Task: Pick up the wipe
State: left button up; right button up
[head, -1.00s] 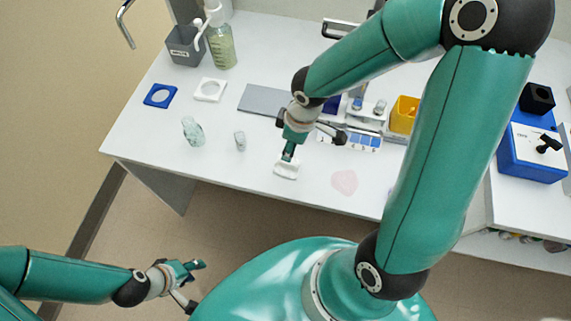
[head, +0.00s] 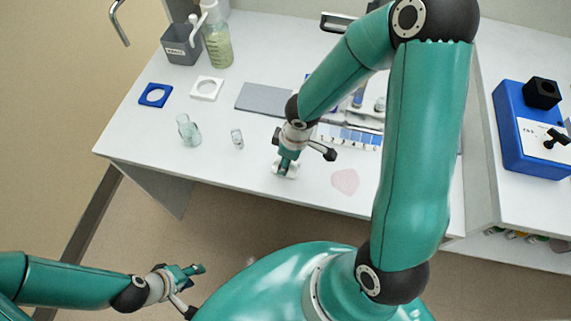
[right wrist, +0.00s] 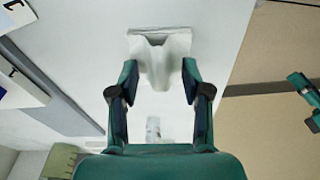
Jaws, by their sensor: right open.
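The wipe is a white, crumpled cloth (right wrist: 160,52) standing up from a flat white base on the bench, near its front edge. In the head view it is a small white patch (head: 286,173), partly hidden by my right gripper (head: 286,164). My right gripper (right wrist: 159,78) is open. In the right wrist view its two fingers stand on either side of the wipe, with gaps visible. My left gripper (head: 192,288) is open and empty, low at the left, off the bench.
A pink patch (head: 345,181) lies right of the wipe. A small clear vial (head: 237,139) and a glass jar (head: 188,130) stand to the left. Behind are a grey plate (head: 264,99), white (head: 207,80) and blue (head: 144,96) holders, and a bottle (head: 218,50).

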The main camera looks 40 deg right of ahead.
jog(key=c, duration=0.9)
jog(key=shift+r, duration=0.1)
